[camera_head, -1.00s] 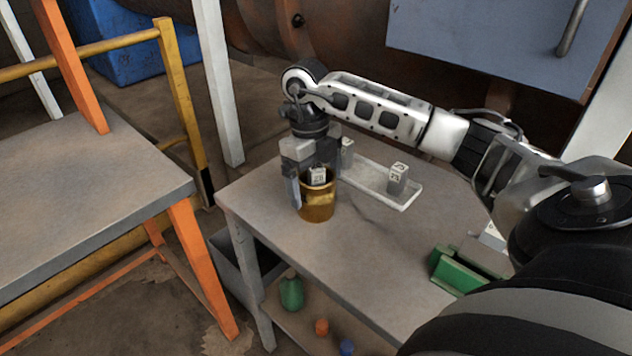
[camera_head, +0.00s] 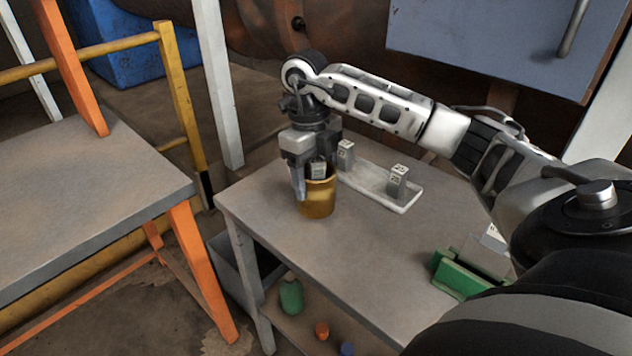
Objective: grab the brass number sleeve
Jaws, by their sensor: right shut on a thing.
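The brass number sleeve (camera_head: 318,200) is a golden, open-topped cylinder near the back left edge of the grey table. A small pale block with a number (camera_head: 318,170) shows at its mouth, and its lower part is hidden by the rim. My right gripper (camera_head: 308,181) points down at the sleeve and is shut on it. One finger lies against the sleeve's left side; the other finger is mostly hidden behind the block and sleeve. I cannot tell whether the sleeve's base touches the table. My left gripper is not in view.
A pale tray (camera_head: 377,190) behind the sleeve holds two number blocks, one at its left end (camera_head: 346,153) and one at its right (camera_head: 398,181). A green open box (camera_head: 462,277) stands at the front right. The table's middle is clear. An orange-legged table (camera_head: 90,195) stands at left.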

